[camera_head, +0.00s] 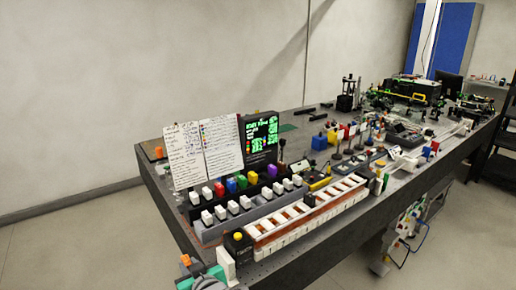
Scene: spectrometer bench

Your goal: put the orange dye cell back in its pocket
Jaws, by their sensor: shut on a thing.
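At the lower left edge, a small orange block (185,260), which looks like the orange dye cell, shows beside teal, grey and white parts. These parts look like my gripper (197,272), shut on the orange block; its fingertips are small and partly cut off by the frame. They are in front of the bench's near left corner. A long white rack (308,222) with a row of brownish pockets lies along the bench's front edge. Behind it is a black row of coloured cells (240,182). I cannot tell which pocket belongs to the orange cell.
A grey row of white-topped pieces (233,207) lies between the rack and the coloured cells. A black box with a yellow top (238,241) stands at the rack's left end. Handwritten sheets (204,153) and a dark display (259,139) stand behind. Optics crowd the bench's far right.

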